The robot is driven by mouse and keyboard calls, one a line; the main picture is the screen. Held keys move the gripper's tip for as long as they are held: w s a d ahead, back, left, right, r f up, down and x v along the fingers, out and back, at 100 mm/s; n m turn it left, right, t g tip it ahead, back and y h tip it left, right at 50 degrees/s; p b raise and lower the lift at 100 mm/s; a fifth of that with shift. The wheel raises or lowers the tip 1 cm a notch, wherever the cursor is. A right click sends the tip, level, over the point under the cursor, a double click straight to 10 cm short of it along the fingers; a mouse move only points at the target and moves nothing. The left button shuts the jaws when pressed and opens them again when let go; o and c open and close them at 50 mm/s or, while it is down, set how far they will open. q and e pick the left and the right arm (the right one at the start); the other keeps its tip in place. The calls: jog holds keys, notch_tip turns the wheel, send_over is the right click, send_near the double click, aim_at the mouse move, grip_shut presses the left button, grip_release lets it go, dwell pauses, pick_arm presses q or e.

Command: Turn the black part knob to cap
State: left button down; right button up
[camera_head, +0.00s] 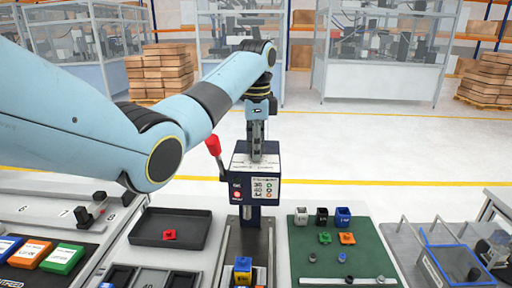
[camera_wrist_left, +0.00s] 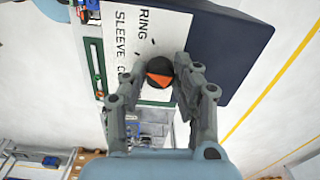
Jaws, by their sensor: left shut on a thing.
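The black knob (camera_wrist_left: 160,72) with an orange wedge is on the white label plate (camera_wrist_left: 130,45) on top of a dark blue box. The plate reads RING, SLEEVE and a word starting with C, partly hidden. My left gripper (camera_wrist_left: 160,80) is shut on the knob, one finger on each side. In the head view my left gripper (camera_head: 256,150) points down onto the top of the blue box (camera_head: 240,190) and hides the knob. I cannot tell exactly which word the wedge points at. My right gripper is out of view.
A lever with a red grip (camera_head: 213,145) stands at the box's left. A blue and yellow part (camera_head: 243,270) sits below on the rail. A dark tray (camera_head: 190,240) holds a red part. The green mat (camera_head: 370,262) carries several small parts. A blue-framed bin (camera_head: 450,248) is at right.

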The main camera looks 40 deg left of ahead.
pick_arm(q)
jog(key=n, duration=0.8)
jog(key=shift+n, duration=0.3)
jog(key=n, duration=0.4)
jog(key=shift+n, duration=0.3)
jog(key=n, duration=0.4)
jog(key=shift+n, duration=0.3)
jog(key=c, duration=1)
grip_release()
